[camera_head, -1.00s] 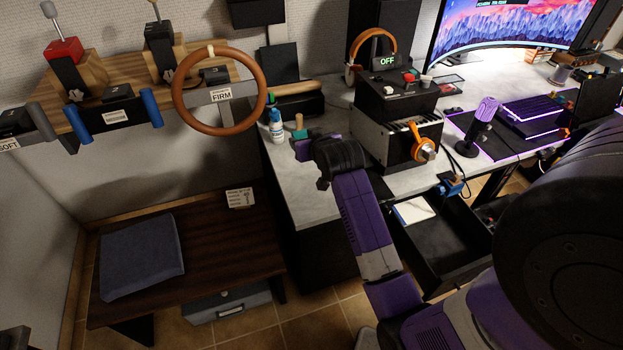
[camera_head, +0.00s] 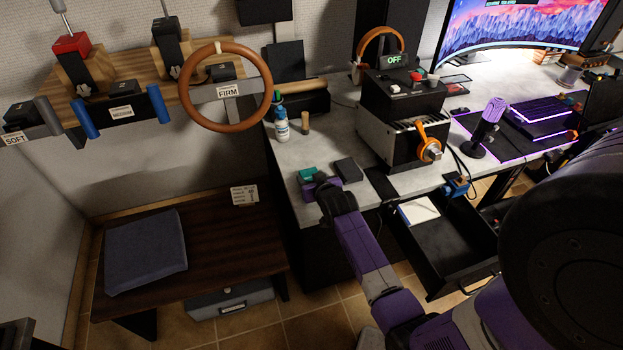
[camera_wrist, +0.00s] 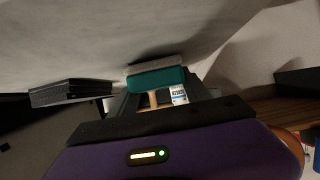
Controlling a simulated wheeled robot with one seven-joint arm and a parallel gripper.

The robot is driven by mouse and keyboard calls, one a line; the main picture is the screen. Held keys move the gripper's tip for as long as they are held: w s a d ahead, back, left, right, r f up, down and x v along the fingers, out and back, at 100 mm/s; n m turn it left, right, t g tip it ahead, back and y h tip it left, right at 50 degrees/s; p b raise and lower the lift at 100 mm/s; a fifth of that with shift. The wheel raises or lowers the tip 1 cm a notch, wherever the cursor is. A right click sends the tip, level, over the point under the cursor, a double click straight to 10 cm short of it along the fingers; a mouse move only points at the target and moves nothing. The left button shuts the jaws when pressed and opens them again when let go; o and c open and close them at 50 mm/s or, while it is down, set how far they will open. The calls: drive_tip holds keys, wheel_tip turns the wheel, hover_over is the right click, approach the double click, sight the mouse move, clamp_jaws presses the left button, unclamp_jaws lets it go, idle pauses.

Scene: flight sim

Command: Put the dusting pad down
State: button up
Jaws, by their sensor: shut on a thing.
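The dusting pad (camera_head: 307,174) is a small teal block at the front left part of the white desk (camera_head: 290,150). My gripper (camera_head: 316,184) is shut on it. In the wrist view the pad (camera_wrist: 157,80) shows a teal body with a pale grey layer along one side, between the dark fingers of my gripper (camera_wrist: 155,98). I cannot tell whether the pad touches the desk top or hangs just above it.
A dark block (camera_head: 348,170) lies close to the right of the pad. A white bottle (camera_head: 281,125) and a small wooden peg (camera_head: 305,123) stand behind it. A black box with an orange-handled control (camera_head: 428,145) stands further right. An open drawer (camera_head: 440,240) juts out in front.

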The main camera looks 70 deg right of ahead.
drive_tip(key=shift+f, duration=0.15)
drive_tip(key=o, duration=1.4)
drive_tip(key=shift+c, duration=0.2)
